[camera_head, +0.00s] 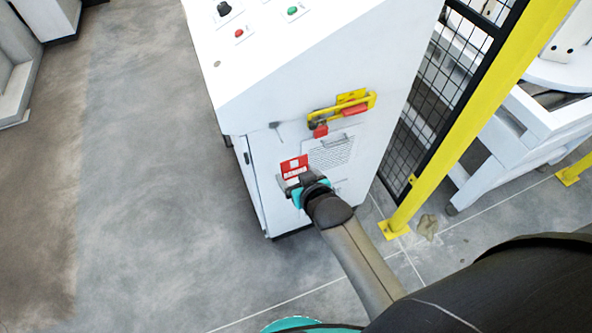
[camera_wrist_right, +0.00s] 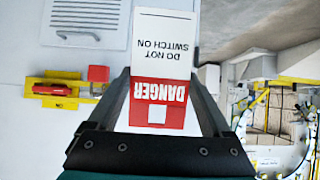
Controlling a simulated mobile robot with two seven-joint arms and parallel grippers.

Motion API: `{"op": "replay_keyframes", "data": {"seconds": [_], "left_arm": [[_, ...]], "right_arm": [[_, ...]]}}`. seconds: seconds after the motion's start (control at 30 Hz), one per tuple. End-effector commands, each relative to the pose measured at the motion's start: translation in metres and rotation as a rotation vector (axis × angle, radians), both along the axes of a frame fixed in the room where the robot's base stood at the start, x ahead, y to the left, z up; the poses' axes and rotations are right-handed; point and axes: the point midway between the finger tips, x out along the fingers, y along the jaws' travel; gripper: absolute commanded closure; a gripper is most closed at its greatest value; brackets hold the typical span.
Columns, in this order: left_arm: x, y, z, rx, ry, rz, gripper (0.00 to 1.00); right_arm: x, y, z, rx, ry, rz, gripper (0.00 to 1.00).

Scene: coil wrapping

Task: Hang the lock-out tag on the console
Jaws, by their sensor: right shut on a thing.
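The lock-out tag (camera_head: 293,167) is red and white. In the right wrist view the tag (camera_wrist_right: 164,45) reads DANGER and DO NOT SWITCH ON, upside down. My right gripper (camera_head: 308,182) is shut on the tag; in its wrist view the fingers (camera_wrist_right: 162,80) flank the red part. The tag is in front of the console's (camera_head: 230,115) white side, below a small dark peg (camera_head: 276,126). I cannot tell whether the tag touches the panel. My left gripper is out of view.
A yellow switch bracket with red parts (camera_head: 342,106) sticks out of the panel, right of the peg. It also shows in the wrist view (camera_wrist_right: 62,88). A yellow fence post (camera_head: 440,150) with black mesh stands right. Floor at left is clear.

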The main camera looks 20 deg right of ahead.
Motion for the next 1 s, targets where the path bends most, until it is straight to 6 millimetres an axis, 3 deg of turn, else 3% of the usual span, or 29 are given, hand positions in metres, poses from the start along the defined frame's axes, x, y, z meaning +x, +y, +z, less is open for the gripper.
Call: {"op": "replay_keyframes", "data": {"seconds": [0.27, 1.0], "left_arm": [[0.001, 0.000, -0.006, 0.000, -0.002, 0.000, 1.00], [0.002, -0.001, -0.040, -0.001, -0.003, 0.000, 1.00]], "right_arm": [[0.007, 0.000, -0.006, 0.001, 0.002, 0.000, 0.69], [0.051, 0.002, -0.010, -0.001, 0.004, 0.001, 0.69]]}}
